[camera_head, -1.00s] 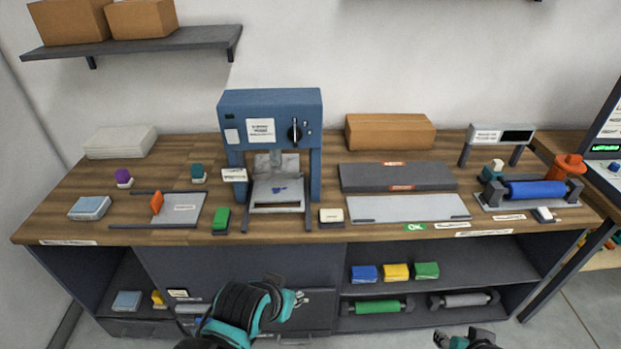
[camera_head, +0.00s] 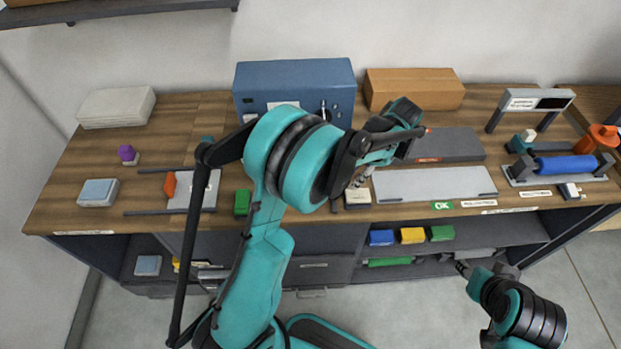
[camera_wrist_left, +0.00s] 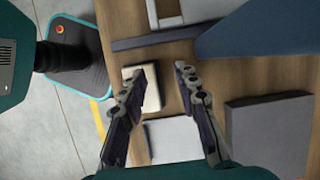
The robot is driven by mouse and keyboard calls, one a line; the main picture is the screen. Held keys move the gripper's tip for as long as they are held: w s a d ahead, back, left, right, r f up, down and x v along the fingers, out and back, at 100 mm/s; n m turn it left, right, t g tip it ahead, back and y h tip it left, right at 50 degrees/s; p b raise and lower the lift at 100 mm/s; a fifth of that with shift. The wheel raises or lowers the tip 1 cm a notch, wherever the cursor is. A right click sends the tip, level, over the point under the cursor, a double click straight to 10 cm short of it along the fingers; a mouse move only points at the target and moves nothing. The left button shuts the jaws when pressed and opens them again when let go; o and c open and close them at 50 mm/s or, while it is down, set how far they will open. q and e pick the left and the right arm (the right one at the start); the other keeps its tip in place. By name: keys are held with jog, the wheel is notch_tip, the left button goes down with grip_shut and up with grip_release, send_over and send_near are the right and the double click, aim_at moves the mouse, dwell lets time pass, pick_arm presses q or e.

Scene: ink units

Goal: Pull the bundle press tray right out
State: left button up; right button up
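The blue bundle press (camera_head: 295,78) stands at the back of the bench; my left arm hides its lower front and tray in the head view. In the left wrist view, the blue press body (camera_wrist_left: 265,30) is at upper right, with a dark rail (camera_wrist_left: 155,40) and part of a pale plate (camera_wrist_left: 200,9), probably the tray, beside it. My left gripper (camera_wrist_left: 161,72) is open and empty, its fingertips near a cream block (camera_wrist_left: 152,90) on the bench and apart from the plate. My right gripper (camera_head: 464,268) is low at the right, before the shelves; its finger state is unclear.
A dark slab (camera_head: 450,145) and pale plate (camera_head: 435,183) lie right of the press. A cardboard box (camera_head: 415,88) stands behind. A green block (camera_head: 242,203) and an orange-handled slide (camera_head: 170,184) are left. The blue roller (camera_head: 565,166) is far right.

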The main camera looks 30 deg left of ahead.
pick_arm(q)
jog(key=shift+w+f, duration=0.2)
jog(key=shift+f, duration=0.25)
jog(key=s+a+b, duration=0.1)
jog(key=s+a, duration=0.1)
jog(key=a, duration=0.1)
jog(key=s+a+b, duration=0.1)
jog(key=s+a, duration=0.1)
jog(key=a, duration=0.2)
jog(key=s+a+b, duration=0.1)
jog(key=s+a, duration=0.1)
jog(key=a, duration=0.1)
jog(key=shift+s+a+f, duration=0.1)
jog(key=shift+s+a, duration=0.05)
jog(key=shift+s, duration=0.1)
jog(key=shift+b+x, duration=0.3)
jog(key=shift+x, duration=0.8)
jog(key=shift+f+m, duration=0.3)
jog(key=shift+f, duration=0.05)
grip_shut()
